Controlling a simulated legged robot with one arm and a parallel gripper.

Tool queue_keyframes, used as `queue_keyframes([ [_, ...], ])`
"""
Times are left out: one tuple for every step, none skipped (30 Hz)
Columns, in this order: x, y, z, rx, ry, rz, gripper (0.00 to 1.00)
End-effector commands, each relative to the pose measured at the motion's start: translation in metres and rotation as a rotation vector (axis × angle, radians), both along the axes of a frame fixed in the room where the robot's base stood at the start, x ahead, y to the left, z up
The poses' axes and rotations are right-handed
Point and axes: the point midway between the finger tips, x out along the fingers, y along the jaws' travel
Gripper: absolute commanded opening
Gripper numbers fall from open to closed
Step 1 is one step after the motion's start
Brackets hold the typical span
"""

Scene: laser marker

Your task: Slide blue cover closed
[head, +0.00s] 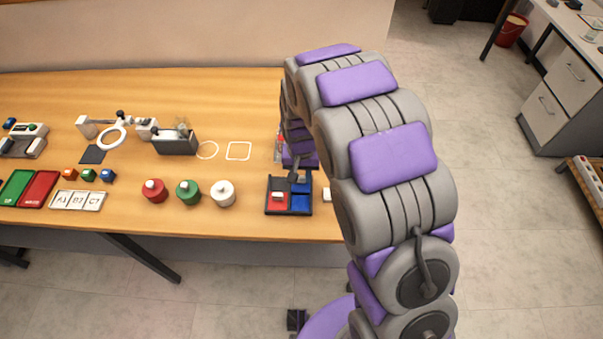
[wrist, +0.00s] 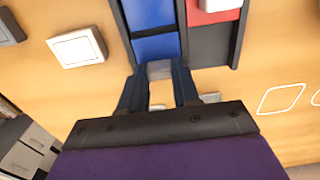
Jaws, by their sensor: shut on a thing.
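The blue cover (head: 301,203) is on the right side of a small dark tray (head: 289,214) near the table's front edge. In the wrist view the blue cover (wrist: 156,47) lies just beyond my fingertips, with a seam across the blue area. My gripper (wrist: 160,70) has its two fingers on either side of a small grey block at the near end of the blue, and it is shut on this handle-like piece. In the head view my gripper (head: 297,180) is over the tray's far side, partly hidden by my arm.
A red cover (head: 277,204) with a white block sits beside the blue one. Red, green and white round-knobbed pieces (head: 188,193) stand to the left. A white switch-like square (wrist: 77,48) lies beside the tray. My arm hides the table's right end.

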Motion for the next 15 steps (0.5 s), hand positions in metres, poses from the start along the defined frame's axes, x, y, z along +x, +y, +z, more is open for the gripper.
queue_keyframes([
  [0.000, -0.001, -0.001, -0.002, 0.001, 0.001, 0.00],
  [0.000, -0.001, -0.001, -0.002, 0.001, 0.001, 0.00],
  [-0.001, -0.001, -0.001, -0.003, 0.001, 0.001, 0.00],
  [-0.001, -0.001, -0.001, -0.003, 0.001, 0.001, 0.00],
  [-0.001, -0.001, -0.001, -0.003, 0.002, 0.001, 0.00],
  [-0.002, -0.001, 0.000, -0.002, 0.002, 0.001, 0.00],
  [-0.003, -0.001, 0.000, -0.002, 0.003, 0.001, 0.00],
  [-0.004, -0.001, 0.000, -0.003, 0.003, 0.001, 0.00],
  [-0.007, -0.001, 0.000, -0.003, 0.004, 0.001, 0.00],
  [-0.010, -0.001, 0.000, -0.003, 0.005, 0.001, 0.00],
  [-0.013, 0.000, 0.000, -0.003, 0.005, 0.001, 0.00],
  [-0.017, 0.000, 0.001, -0.002, 0.003, 0.002, 0.00],
  [-0.020, 0.000, 0.001, -0.002, 0.002, 0.002, 0.00],
  [-0.025, 0.000, 0.001, -0.002, 0.002, 0.002, 0.00],
  [-0.032, 0.000, 0.001, -0.004, 0.006, 0.003, 0.00],
])
